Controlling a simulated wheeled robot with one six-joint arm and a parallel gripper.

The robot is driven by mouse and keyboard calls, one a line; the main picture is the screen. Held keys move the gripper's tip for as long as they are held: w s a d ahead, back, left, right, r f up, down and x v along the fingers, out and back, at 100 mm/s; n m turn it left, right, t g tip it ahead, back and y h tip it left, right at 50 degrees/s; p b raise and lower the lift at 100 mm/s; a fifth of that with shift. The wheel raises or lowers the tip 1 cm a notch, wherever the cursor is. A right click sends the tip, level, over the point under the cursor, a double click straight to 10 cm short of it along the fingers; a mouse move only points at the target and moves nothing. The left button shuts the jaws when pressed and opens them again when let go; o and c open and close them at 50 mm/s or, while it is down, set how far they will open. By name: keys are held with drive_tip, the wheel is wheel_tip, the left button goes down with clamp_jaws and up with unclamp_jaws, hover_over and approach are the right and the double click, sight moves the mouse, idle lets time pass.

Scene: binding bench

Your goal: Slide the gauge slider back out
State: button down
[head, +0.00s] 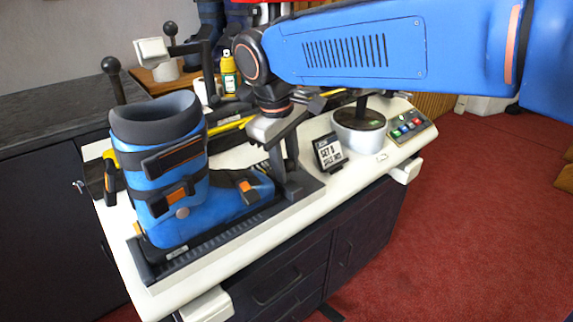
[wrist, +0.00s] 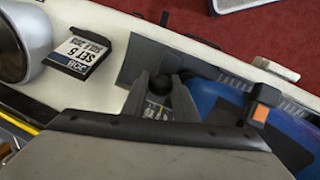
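The blue ski boot (head: 185,185) stands in a dark gauge bed (head: 200,252) on the bench, its toe pointing right. The gauge slider (head: 292,178) is a dark upright part at the toe end of the bed, partly hidden by my arm. My gripper (head: 284,140) points down at the slider, close to the toe. In the wrist view its grey fingertips (wrist: 165,85) stand apart around a dark round knob (wrist: 183,97). Whether they press on the knob I cannot tell.
A round metal pot (head: 359,130) and a panel of coloured buttons (head: 408,127) stand on the right of the bench (head: 335,190). Behind are a yellow spray bottle (head: 230,76) and a lever with a black knob (head: 111,66). Red carpet lies beyond the right edge.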

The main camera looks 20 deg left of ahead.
drive_tip(key=shift+w+d+r, duration=0.1)
drive_tip(key=shift+w+d, duration=0.5)
drive_tip(key=shift+w, duration=0.25)
drive_tip(key=shift+w+d+f, duration=0.1)
drive_tip(key=shift+w+d, duration=0.55)
drive_tip(key=shift+w, duration=0.2)
drive_tip(key=shift+w+d+r, duration=0.1)
drive_tip(key=shift+w+d, duration=0.5)
drive_tip(key=shift+w, duration=0.25)
drive_tip(key=c, duration=1.7)
unclamp_jaws()
drive_tip(key=shift+w+d, duration=0.1)
drive_tip(key=shift+w, duration=0.05)
drive_tip(key=s+r, duration=0.1)
drive_tip(key=r, duration=0.4)
drive_tip(key=s+a+r, duration=0.1)
drive_tip(key=r, duration=0.5)
drive_tip(key=s+r, duration=0.1)
drive_tip(key=r, duration=0.5)
drive_tip(key=shift+s+a, duration=0.1)
drive_tip(key=shift+a, duration=0.1)
